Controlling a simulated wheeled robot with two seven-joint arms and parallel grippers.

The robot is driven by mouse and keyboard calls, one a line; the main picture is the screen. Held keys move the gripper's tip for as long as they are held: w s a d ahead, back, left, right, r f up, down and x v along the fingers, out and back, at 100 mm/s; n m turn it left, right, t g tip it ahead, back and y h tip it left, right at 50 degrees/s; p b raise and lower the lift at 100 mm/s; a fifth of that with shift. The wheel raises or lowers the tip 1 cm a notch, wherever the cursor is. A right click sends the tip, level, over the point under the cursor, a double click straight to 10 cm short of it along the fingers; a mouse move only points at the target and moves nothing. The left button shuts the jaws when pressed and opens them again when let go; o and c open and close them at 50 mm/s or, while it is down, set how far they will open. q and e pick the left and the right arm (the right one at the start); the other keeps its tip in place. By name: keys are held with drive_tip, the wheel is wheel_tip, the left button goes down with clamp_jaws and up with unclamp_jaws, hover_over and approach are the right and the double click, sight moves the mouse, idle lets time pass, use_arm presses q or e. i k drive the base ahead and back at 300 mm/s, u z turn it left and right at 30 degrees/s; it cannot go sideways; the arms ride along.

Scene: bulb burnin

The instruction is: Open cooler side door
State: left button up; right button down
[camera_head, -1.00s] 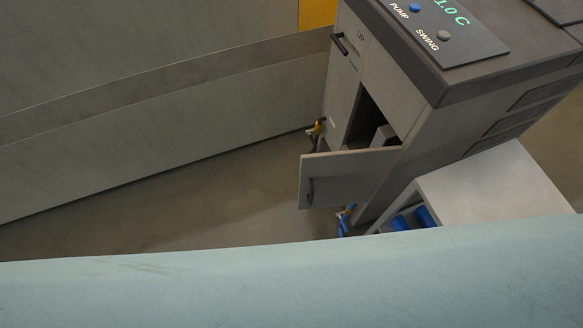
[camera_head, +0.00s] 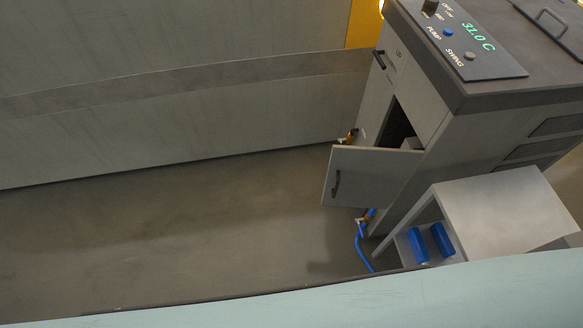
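The cooler (camera_head: 410,125) is a tall grey cabinet at the right, with a control panel (camera_head: 465,38) on top reading 31.0 C. Its side door (camera_head: 368,176) stands open, swung out from the cabinet, with a dark handle (camera_head: 336,184) near its free edge. The dark opening (camera_head: 398,128) behind the door is partly visible, with a pale item inside its lower part. Neither of my grippers is in view.
A white side table (camera_head: 500,210) with blue cylinders (camera_head: 430,242) on its lower shelf stands beside the cooler. A blue hose (camera_head: 361,245) runs down near the door. A pale blue-green surface (camera_head: 400,308) crosses the foreground. Open floor (camera_head: 190,225) lies to the left.

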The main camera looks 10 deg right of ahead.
sight(357, 177)
drive_tip(key=u, duration=1.5)
drive_tip(key=i, duration=1.1)
drive_tip(key=z, duration=2.2)
